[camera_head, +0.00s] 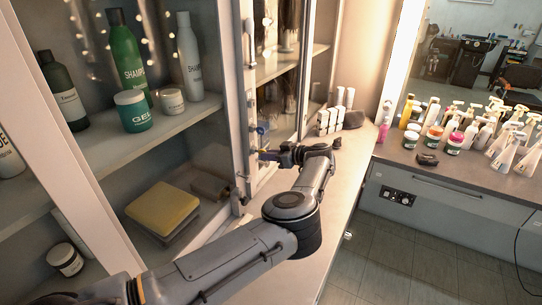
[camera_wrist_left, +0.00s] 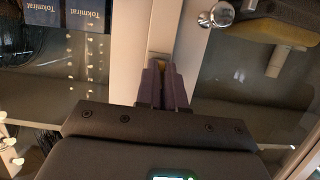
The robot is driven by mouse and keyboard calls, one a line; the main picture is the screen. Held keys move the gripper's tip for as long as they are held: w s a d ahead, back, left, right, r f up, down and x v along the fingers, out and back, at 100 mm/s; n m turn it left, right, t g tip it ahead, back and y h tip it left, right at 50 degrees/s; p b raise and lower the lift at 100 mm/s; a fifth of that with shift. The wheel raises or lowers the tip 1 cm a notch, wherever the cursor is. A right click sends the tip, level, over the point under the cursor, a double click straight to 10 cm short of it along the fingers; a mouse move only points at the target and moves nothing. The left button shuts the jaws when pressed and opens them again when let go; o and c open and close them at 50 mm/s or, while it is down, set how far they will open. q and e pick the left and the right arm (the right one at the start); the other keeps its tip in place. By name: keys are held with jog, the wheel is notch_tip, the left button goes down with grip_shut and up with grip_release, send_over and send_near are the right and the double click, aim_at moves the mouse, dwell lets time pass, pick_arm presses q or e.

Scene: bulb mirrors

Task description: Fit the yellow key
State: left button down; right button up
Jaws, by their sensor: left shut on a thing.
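My left gripper (camera_head: 268,153) is at the upright frame between the glass doors of the cabinet. It is shut on the yellow key, of which a small yellow part (camera_head: 262,151) shows at the fingertips. In the left wrist view the two dark fingers (camera_wrist_left: 163,88) are close together, and a bit of yellow (camera_wrist_left: 160,62) shows between their tips against the pale door frame (camera_wrist_left: 180,45). Most of the key is hidden by the fingers. I cannot tell whether it touches the frame or sits in a lock. My right gripper is not in view.
A round metal knob (camera_wrist_left: 218,15) sits on the frame close to the fingers. A blue thing (camera_head: 263,129) is just above my gripper. Glass-fronted shelves hold bottles (camera_head: 125,62) and a yellow towel (camera_head: 162,209). The counter (camera_head: 345,185) beside my arm is mostly clear.

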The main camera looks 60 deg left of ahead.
pick_arm(q)
jog(key=shift+s+a, duration=0.15)
jog(key=shift+a, duration=0.1)
jog(key=c, duration=0.7)
grip_release()
jog(key=shift+d, duration=0.1)
jog(key=shift+v, duration=2.95)
jog(key=shift+d+r, duration=0.1)
jog(key=b+v, duration=0.1)
jog(key=v, duration=0.9)
jog(key=shift+w+d, duration=0.2)
jog(key=shift+w, duration=0.05)
